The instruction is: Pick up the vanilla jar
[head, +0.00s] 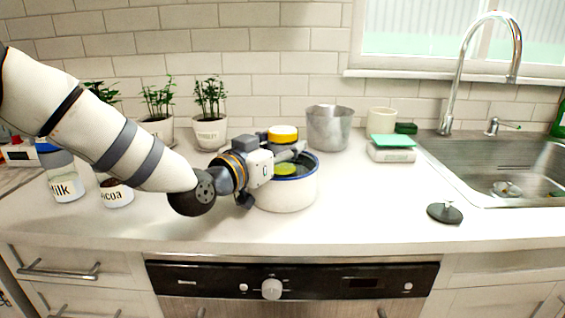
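No label reading vanilla is legible. A jar with a yellow lid (283,132) stands behind my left gripper, and its body is mostly hidden; I cannot tell if it is the vanilla jar. My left gripper (292,153) reaches in from the left over the white pot with a blue rim (287,194), just in front of the yellow lid. Its fingers point right and are partly hidden by its body, so I cannot tell whether they are open or touch the jar. My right gripper is out of view.
A milk bottle (66,187) and a cocoa jar (117,195) stand at left, below my arm. Potted plants (210,132) and a metal pot (329,128) stand behind. A scale (391,154), dark disc (445,212) and sink (490,175) are at right. The front middle-right counter is clear.

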